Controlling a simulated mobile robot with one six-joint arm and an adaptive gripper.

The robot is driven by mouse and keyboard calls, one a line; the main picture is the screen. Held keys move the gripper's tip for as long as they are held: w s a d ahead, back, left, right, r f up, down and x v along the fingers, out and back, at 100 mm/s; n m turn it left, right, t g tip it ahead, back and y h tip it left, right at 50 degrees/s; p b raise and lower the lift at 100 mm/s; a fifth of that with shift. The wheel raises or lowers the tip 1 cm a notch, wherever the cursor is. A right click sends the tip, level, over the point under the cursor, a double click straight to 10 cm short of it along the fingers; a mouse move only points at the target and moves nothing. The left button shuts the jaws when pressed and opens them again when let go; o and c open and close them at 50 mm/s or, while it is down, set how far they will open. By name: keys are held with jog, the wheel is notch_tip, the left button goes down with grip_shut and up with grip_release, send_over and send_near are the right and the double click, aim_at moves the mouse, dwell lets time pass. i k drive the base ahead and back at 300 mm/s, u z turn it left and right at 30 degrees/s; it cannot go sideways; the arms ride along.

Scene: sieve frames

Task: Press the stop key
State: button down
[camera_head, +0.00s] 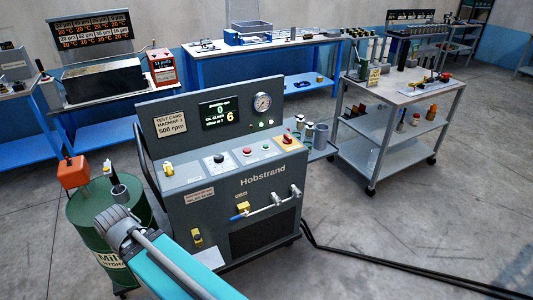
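The grey Hobstrand test console (178,208) stands in the middle of the head view. My teal and grey arm reaches in from the bottom, left of the console. I cannot make out my gripper's fingers.
The console's display (219,113) and round gauge (262,103) are lit. Black hoses (400,268) cross the floor at right. A grey cart (400,165) stands behind right.

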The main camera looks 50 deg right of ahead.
aim_at(247, 150)
jog(key=z, duration=1.55)
